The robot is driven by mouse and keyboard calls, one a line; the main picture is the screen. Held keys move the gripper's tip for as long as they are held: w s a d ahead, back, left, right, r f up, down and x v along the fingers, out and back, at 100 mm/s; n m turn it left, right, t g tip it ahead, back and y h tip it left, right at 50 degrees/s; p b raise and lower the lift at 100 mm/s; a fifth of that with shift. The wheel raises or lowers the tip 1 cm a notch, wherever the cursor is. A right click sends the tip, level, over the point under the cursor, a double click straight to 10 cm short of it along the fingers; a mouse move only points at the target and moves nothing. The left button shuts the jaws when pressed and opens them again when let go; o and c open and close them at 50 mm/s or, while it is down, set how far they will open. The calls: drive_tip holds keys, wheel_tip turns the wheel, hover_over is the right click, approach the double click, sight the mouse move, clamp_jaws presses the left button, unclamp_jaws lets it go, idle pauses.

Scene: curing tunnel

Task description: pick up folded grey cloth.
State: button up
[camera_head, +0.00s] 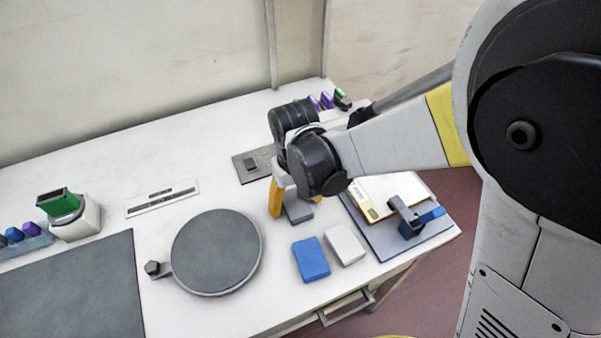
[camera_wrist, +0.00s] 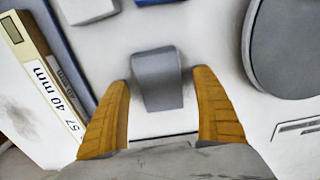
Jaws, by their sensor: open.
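The folded grey cloth (camera_head: 298,212) is a small grey piece lying on the white table, partly hidden by my gripper in the head view. In the wrist view the grey cloth (camera_wrist: 158,82) lies between the two yellow fingers, with white table visible on both sides of it. My gripper (camera_head: 296,203) points down over the cloth. Its fingers stand apart in the wrist view (camera_wrist: 163,82), one on each side of the cloth, and neither visibly presses on it. How high the fingertips are above the table is hard to tell.
A blue folded piece (camera_head: 311,260) and a whitish one (camera_head: 345,244) lie nearby toward the front edge. A round grey plate (camera_head: 217,252) is to the left. A grey board (camera_head: 400,248) with a yellow-edged block (camera_wrist: 40,85) and blue-handled clamp (camera_head: 408,219) is to the right.

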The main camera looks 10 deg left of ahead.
sight(297, 203)
drive_tip(key=shift+f, duration=0.35)
drive_tip(key=shift+r, duration=0.1)
drive_tip(key=shift+c, duration=0.2)
drive_tip(key=c, duration=1.1)
drive_tip(key=shift+o, duration=0.2)
drive_tip(key=shift+r, duration=0.15)
wheel_tip(297, 203, up, 5)
drive_tip(key=p, duration=0.3)
drive_tip(key=shift+d+f, duration=0.15)
drive_tip(key=shift+f, duration=0.05)
drive_tip(key=s+d+r+p, duration=0.3)
drive_tip(key=d+r, duration=0.3)
drive_tip(key=d, duration=0.5)
drive_tip(key=shift+p, duration=0.4)
